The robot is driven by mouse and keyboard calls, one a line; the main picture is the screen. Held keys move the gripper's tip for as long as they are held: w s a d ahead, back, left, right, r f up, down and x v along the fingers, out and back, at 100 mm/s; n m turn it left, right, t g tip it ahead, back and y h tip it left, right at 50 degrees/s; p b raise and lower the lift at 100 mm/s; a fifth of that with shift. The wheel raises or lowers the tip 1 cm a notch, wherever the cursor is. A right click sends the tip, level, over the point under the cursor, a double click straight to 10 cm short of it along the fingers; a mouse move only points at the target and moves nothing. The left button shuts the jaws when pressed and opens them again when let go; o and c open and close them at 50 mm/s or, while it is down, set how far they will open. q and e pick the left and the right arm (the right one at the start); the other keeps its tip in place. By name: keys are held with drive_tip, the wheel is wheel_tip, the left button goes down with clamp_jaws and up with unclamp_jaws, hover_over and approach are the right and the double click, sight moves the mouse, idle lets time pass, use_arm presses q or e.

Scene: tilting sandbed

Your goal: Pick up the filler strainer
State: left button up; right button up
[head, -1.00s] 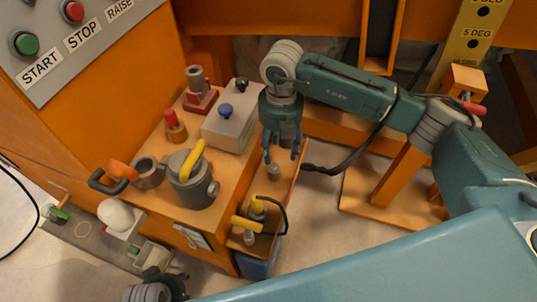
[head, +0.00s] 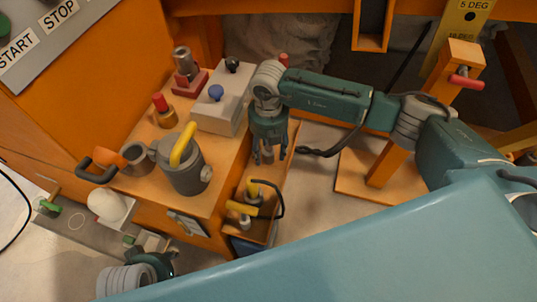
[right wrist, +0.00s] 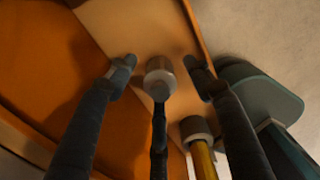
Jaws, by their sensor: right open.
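A small grey metal cylinder with a dark stem (right wrist: 160,77), which may be the filler strainer, stands on a narrow wooden side shelf (right wrist: 120,30). In the right wrist view it lies between the two fingertips of my right gripper (right wrist: 160,66), with a gap on both sides. My right gripper is open and points down over the shelf in the head view (head: 264,156), where it largely hides the cylinder. My left gripper (head: 160,265) shows only partly at the bottom left of the head view; its fingers cannot be made out.
Yellow-handled tools (head: 242,208) with a dark cord stand at the shelf's near end, close to my right gripper. The orange cabinet top holds a grey jug with yellow handle (head: 183,165), a grey box with knobs (head: 221,106) and red-topped parts. A wooden post (head: 395,150) stands right.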

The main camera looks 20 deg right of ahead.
sight(268, 147)
drive_tip(key=c, duration=1.3)
drive_tip(key=shift+o, duration=0.2)
drive_tip(key=shift+r, duration=0.2)
drive_tip(key=shift+r, duration=0.25)
use_arm(q)
wheel_tip(268, 147, down, 10)
drive_tip(key=s+p, duration=0.1)
drive_tip(key=p, duration=0.2)
drive_tip(key=shift+s+g, duration=0.2)
drive_tip(key=shift+g, duration=0.1)
use_arm(e)
wheel_tip(268, 147, up, 19)
